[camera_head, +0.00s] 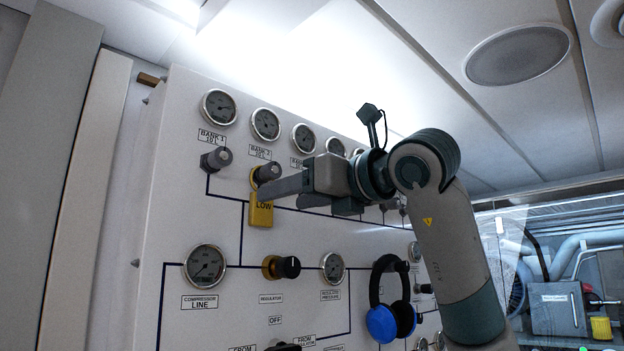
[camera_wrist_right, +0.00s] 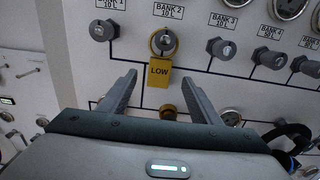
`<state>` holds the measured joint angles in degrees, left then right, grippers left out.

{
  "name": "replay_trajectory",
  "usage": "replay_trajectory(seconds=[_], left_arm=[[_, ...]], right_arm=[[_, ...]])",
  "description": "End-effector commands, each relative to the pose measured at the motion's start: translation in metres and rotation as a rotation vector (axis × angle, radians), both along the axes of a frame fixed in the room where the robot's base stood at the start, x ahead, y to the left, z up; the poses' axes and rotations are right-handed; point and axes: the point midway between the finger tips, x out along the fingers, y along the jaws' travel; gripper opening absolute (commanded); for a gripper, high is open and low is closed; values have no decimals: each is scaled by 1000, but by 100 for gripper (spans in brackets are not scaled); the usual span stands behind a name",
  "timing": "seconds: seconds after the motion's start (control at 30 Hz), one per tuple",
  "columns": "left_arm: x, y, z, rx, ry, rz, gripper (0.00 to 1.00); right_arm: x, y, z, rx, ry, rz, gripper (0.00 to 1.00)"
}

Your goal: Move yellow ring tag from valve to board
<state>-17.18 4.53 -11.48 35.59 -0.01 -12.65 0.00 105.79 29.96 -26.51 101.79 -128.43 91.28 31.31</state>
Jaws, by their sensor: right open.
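The yellow ring tag (camera_head: 261,212), marked LOW, hangs on the BANK 2 valve (camera_head: 267,172) on the white panel. In the right wrist view the tag (camera_wrist_right: 158,78) hangs below the valve knob, with its yellow ring around the knob's base. My right gripper (camera_wrist_right: 158,88) is open and empty. In that view its two fingers point at the panel, one on either side of the tag, and no contact shows. In the head view the gripper (camera_head: 284,194) reaches in from the right, and one finger partly covers the tag's top. My left gripper is not in view. I cannot identify a separate board.
Gauges (camera_head: 265,124) and other valve knobs (camera_head: 216,159) line the panel on both sides. A regulator knob (camera_head: 282,267) sits below the tag. Blue and black ear defenders (camera_head: 391,318) hang on the panel under my right arm. Equipment (camera_head: 558,308) stands at the far right.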

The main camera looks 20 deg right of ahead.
Motion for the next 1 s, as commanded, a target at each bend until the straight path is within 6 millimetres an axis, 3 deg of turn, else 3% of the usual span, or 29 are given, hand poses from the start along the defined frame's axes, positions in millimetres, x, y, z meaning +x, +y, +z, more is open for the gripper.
replay_trajectory(seconds=[0.2,0.4,0.87,1.0], left_arm=[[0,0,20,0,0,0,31],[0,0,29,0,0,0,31],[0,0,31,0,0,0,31],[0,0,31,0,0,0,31]], right_arm=[[33,12,2,0,4,0,58],[52,19,2,1,3,0,58],[60,21,-1,1,1,0,58],[59,21,-1,1,1,0,24]])
